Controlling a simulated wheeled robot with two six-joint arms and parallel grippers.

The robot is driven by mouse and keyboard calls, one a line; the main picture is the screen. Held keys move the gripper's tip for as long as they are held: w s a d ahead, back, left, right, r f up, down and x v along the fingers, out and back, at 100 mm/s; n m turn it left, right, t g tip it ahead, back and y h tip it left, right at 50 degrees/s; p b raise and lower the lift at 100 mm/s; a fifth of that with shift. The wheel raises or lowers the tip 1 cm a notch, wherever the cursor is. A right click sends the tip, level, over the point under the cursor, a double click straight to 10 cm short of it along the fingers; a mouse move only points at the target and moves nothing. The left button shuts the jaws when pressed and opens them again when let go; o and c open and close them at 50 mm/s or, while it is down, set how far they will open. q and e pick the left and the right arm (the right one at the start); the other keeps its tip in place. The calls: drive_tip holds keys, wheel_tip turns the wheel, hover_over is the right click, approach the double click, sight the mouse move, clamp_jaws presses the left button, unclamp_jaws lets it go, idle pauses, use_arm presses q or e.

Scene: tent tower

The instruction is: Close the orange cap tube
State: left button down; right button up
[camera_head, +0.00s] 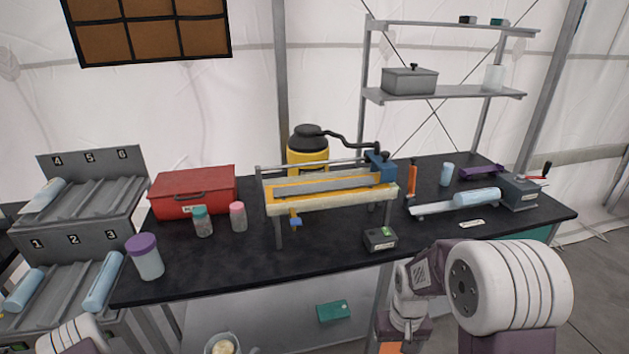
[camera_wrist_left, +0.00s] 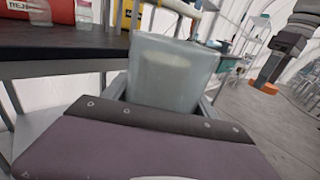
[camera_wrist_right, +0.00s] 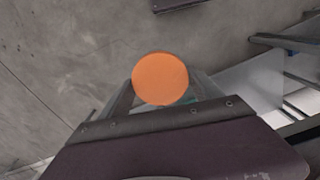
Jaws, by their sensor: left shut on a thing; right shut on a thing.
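A translucent open tube (camera_wrist_left: 172,72) with pale contents stands in my left gripper (camera_wrist_left: 165,92), which is shut on it. The tube also shows at the bottom edge of the head view (camera_head: 222,347), low in front of the table. A round orange cap (camera_wrist_right: 160,78) is in my right gripper (camera_wrist_right: 158,92), which is shut on it. In the head view my right arm hangs at the lower right, and its fingers are not clear. Cap and tube are apart.
The black table (camera_head: 330,255) carries a red case (camera_head: 193,190), a purple-capped jar (camera_head: 146,258), two small capped bottles, a yellow-edged rack (camera_head: 330,188) and a small dark box (camera_head: 381,239). A numbered grey rack (camera_head: 90,235) stands left. The floor at right is open.

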idle(0.3)
use_arm(q)
drive_tip(key=w+d+f+m+g+h, duration=0.1)
drive_tip(key=d+m+g+h, duration=0.7)
drive_tip(key=d, duration=0.6)
drive_tip(key=shift+w+d+f+g, duration=0.3)
drive_tip(key=shift+w+f+g, duration=0.05)
drive_tip(key=shift+g, duration=0.35)
use_arm(e)
drive_tip(key=a+r+n, duration=0.5)
drive_tip(key=a+r, duration=0.1)
drive_tip(key=a, duration=0.7)
drive_tip(key=w+a+r+n, duration=0.1)
drive_tip(key=a+r+n, duration=0.4)
drive_tip(key=a, duration=0.8)
drive_tip(key=shift+w+r, duration=0.15)
drive_tip(key=shift+r, duration=0.25)
drive_tip(key=shift+f, duration=0.1)
drive_tip(key=shift+f, duration=1.95)
